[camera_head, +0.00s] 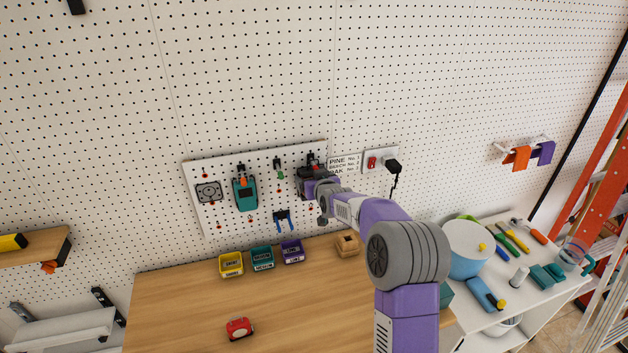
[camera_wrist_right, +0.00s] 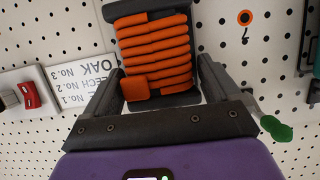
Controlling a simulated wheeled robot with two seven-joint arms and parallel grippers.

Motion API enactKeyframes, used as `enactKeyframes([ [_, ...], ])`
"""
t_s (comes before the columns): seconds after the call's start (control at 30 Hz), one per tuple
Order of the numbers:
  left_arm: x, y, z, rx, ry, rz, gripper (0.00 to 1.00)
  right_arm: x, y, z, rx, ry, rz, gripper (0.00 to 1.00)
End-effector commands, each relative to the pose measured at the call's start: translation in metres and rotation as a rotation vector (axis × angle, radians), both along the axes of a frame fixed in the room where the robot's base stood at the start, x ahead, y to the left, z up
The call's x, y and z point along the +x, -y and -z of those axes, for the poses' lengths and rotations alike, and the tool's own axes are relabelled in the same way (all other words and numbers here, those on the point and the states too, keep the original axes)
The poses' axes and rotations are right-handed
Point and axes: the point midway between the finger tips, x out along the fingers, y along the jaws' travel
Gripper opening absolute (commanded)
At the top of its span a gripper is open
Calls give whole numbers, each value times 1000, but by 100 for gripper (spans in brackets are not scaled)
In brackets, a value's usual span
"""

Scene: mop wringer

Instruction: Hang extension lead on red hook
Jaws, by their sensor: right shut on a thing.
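The extension lead (camera_wrist_right: 155,55) is orange cord wound on a black frame. It fills the space between the two fingers of my right gripper (camera_wrist_right: 158,80), which is shut on it. In the head view my right gripper (camera_head: 312,184) is at the right end of the white tool board (camera_head: 232,208), and the lead there is mostly hidden behind it. A small orange-red ring with a hook (camera_wrist_right: 245,18) shows on the board beside the lead in the right wrist view. I cannot tell whether the lead touches a hook. My left gripper is not in view.
A teal tool (camera_head: 245,194) and blue-handled pliers (camera_head: 283,220) hang on the board. A switch and plug plate (camera_head: 378,161) is to the right. Yellow (camera_head: 231,265), teal and purple bins stand on the wooden bench (camera_head: 180,310) below, near a red object (camera_head: 239,328).

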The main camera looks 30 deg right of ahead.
Motion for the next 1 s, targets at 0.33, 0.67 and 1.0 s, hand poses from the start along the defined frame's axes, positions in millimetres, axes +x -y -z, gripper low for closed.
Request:
enactKeyframes([
  [0.33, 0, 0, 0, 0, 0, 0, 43, 0, 0, -1, -1, 3, 0, 100],
  [0.67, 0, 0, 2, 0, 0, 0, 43, -14, -3, -6, 0, 2, 0, 100],
  [1.0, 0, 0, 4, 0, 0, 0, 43, -58, -15, -24, 0, 5, -1, 100],
])
